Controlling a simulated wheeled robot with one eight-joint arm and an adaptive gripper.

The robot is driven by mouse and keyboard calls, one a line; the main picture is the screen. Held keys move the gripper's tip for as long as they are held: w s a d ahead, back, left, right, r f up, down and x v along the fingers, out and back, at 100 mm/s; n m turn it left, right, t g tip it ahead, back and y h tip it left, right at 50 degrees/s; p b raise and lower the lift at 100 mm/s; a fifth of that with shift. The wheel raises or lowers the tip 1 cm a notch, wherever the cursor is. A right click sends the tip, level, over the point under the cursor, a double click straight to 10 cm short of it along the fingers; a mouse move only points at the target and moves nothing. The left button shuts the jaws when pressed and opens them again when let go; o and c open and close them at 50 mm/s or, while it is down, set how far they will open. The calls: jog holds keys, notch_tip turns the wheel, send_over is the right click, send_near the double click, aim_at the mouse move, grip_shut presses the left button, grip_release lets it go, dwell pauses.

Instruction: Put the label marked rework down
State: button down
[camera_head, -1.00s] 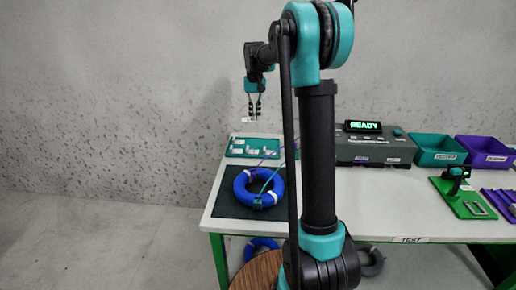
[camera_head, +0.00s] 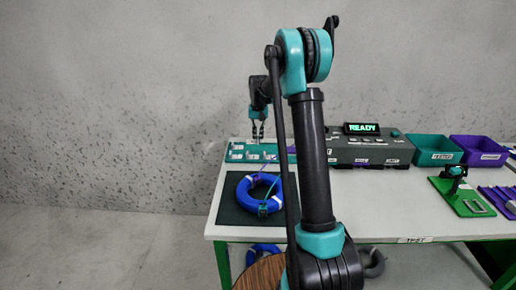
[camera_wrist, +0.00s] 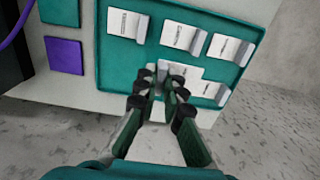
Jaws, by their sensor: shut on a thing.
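My gripper (camera_head: 258,131) is at the teal label tray (camera_head: 236,146), close over its front row. In the wrist view, the fingers (camera_wrist: 163,86) are shut on a small white label (camera_wrist: 164,69), mostly hidden between the fingertips. The tray (camera_wrist: 107,73) also holds several white labels in that view, such as one at the upper left (camera_wrist: 124,23) and one at the right (camera_wrist: 230,48). The print is too small to read, so I cannot tell which says rework. I cannot tell whether the held label touches the tray.
A blue cable coil (camera_head: 240,189) lies on a dark mat (camera_head: 228,210) in front of the tray. A grey device (camera_head: 345,151) with a READY display stands to the right. Teal (camera_head: 436,145) and purple (camera_head: 476,145) bins are further right.

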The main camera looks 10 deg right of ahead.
aim_at(258, 153)
jog(key=shift+f, duration=2.75)
jog(key=c, duration=1.6)
grip_release()
jog(key=shift+f, duration=0.1)
jog(key=shift+c, duration=0.2)
notch_tip(258, 153, up, 12)
jog(key=shift+r, duration=0.15)
